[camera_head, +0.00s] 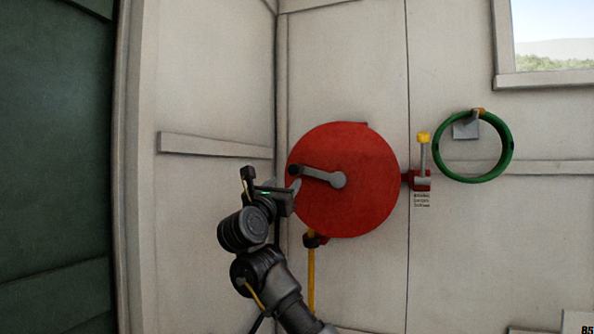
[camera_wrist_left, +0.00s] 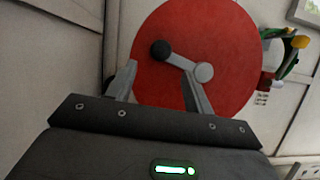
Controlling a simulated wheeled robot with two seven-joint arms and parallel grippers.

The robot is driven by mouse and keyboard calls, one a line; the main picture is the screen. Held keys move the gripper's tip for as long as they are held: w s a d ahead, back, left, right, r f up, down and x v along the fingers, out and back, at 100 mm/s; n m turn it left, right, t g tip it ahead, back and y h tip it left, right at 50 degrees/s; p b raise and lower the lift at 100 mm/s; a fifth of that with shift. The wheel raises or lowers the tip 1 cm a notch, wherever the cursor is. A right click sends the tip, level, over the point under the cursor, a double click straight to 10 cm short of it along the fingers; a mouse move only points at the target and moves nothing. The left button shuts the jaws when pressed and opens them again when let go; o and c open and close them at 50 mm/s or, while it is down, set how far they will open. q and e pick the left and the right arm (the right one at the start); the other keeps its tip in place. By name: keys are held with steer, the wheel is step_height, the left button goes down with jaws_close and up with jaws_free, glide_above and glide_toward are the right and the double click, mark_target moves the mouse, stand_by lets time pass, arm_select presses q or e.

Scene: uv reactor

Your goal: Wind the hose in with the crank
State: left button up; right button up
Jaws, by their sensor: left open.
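The red hose reel (camera_head: 357,207) is a round disc mounted on the pale wall. A grey crank arm (camera_head: 320,176) runs left from its hub to a dark knob (camera_head: 294,170). A yellow hose (camera_head: 311,275) hangs down from a dark outlet under the reel. My left gripper (camera_head: 274,184) is open and empty, just left of and below the knob. In the left wrist view, the knob (camera_wrist_left: 160,50) shows beyond the gap between my open fingertips (camera_wrist_left: 160,72); the gap in depth is hard to judge. My right gripper is not in view.
Right of the reel is a lever with a yellow knob (camera_head: 424,138) on a red base. Farther right a green ring (camera_head: 440,160) hangs on a wall bracket. A wall corner and a horizontal rail (camera_head: 215,145) lie left of the reel. A window (camera_head: 553,40) is at upper right.

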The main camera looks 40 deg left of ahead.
mark_target(292, 173)
arm_select(q)
steer(key=p+x, duration=0.6)
steer(key=x, duration=0.2)
steer(key=shift+w+a+r, duration=0.1)
steer(key=shift+w+r, duration=0.2)
steer(key=shift+w+a+r+p, duration=0.1)
steer(key=shift+w+a+p, duration=0.2)
steer(key=shift+w, duration=0.45)
steer(key=shift+d, duration=0.1)
jaws_close()
